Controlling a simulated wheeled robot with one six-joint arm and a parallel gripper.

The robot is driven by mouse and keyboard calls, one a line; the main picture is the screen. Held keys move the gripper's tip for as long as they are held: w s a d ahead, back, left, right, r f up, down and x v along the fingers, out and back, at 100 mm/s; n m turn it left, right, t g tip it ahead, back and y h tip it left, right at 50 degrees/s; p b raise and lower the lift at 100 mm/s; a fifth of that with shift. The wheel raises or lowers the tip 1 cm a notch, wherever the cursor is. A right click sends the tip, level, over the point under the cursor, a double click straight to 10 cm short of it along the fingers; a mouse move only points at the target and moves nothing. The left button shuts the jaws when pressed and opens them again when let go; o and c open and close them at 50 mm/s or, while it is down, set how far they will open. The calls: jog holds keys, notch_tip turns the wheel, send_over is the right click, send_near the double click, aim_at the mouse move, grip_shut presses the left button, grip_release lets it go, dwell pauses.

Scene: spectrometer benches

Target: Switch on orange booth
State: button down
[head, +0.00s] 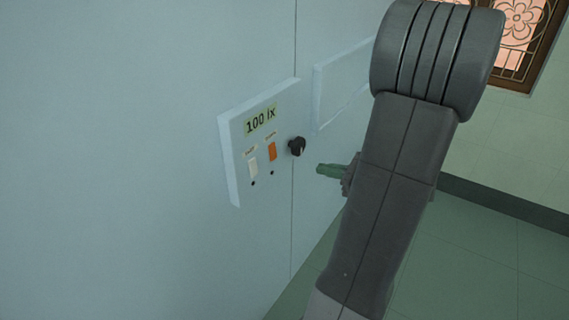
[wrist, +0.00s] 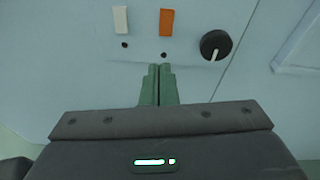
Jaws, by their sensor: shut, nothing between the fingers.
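A pale control panel (head: 231,152) is fixed to the light blue wall. It carries a display reading "100 lx" (head: 261,120), a white switch (head: 253,167), an orange switch (head: 272,151) and a black knob (head: 297,147). The labels above the switches are too small to read. My gripper (head: 320,169) has green fingers, shut and empty, to the right of the panel and below the knob. In the wrist view the fingertips (wrist: 160,68) point at the panel just below the orange switch (wrist: 166,22). The white switch (wrist: 121,20) is left of it and the knob (wrist: 215,45) right.
A small dark dot sits under each switch. A blank raised plate (head: 342,85) is on the wall right of the panel, partly behind my arm. A window with an ornate grille (head: 518,22) is at the upper right. Green floor (head: 470,255) lies open below.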

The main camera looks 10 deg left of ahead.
aim_at(274, 157)
jog(key=shift+w+d+f+m+t+y, duration=0.15)
jog(key=shift+d+m+t+y, duration=0.2)
jog(key=shift+m, duration=0.65)
jog(key=shift+a, duration=0.1)
jog(key=x, duration=1.3)
jog(key=shift+w+a+f, duration=0.1)
jog(key=shift+w+a, duration=0.05)
jog(key=shift+a, duration=0.25)
